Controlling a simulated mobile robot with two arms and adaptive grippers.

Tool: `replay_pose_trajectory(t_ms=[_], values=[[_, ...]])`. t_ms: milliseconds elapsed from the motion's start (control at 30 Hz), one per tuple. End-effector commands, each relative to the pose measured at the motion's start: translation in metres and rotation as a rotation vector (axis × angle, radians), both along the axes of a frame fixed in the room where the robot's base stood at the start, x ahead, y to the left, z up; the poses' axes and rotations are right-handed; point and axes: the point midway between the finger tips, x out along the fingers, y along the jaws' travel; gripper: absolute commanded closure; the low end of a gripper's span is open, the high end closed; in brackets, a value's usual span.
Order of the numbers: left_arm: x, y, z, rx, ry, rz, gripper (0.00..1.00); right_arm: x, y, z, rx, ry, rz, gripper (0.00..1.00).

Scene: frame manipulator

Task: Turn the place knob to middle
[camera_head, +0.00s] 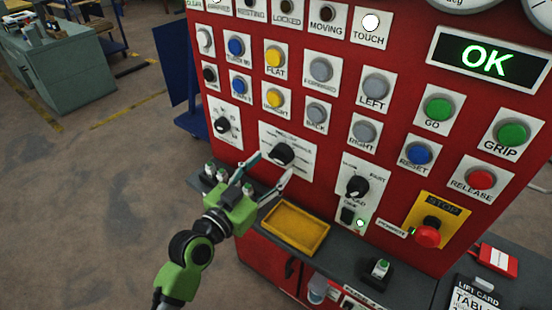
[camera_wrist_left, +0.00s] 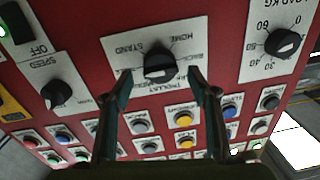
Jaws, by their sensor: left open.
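A black rotary knob (camera_head: 283,153) sits on a wide white dial plate (camera_head: 305,166) low on the red panel. In the left wrist view the same knob (camera_wrist_left: 159,67) is upside down, with small words around it such as STAND and HOME. I cannot read the knob's exact setting. My left gripper (camera_head: 274,163) is open in front of this plate. In the left wrist view its two fingertips (camera_wrist_left: 159,76) stand on either side of the knob, with gaps; whether they reach its depth is unclear. My right gripper is out of view.
A speed knob (camera_head: 357,187) is to the right and another knob (camera_head: 222,125) to the left. Several push buttons fill the panel above. A yellow tray (camera_head: 296,228) lies on the ledge below. A red stop button (camera_head: 428,235) is at lower right. The display (camera_head: 489,60) reads OK.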

Motion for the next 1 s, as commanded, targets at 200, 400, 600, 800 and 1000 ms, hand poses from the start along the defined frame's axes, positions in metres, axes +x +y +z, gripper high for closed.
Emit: replay_pose_trajectory(t_ms=[200,400,600,800,1000], values=[[0.022,-0.015,0.000,-0.002,0.001,0.000,0.46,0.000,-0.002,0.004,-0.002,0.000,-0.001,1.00],[0.027,-0.018,0.000,-0.001,0.001,-0.001,0.46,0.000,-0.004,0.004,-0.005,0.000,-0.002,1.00],[0.027,-0.018,0.000,-0.001,0.001,-0.001,0.46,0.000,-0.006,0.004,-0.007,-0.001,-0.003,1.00],[0.027,-0.018,0.000,-0.001,0.001,-0.001,0.84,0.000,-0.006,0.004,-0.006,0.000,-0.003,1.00],[0.027,-0.018,0.000,-0.006,0.005,-0.001,0.84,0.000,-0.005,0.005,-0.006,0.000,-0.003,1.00]])
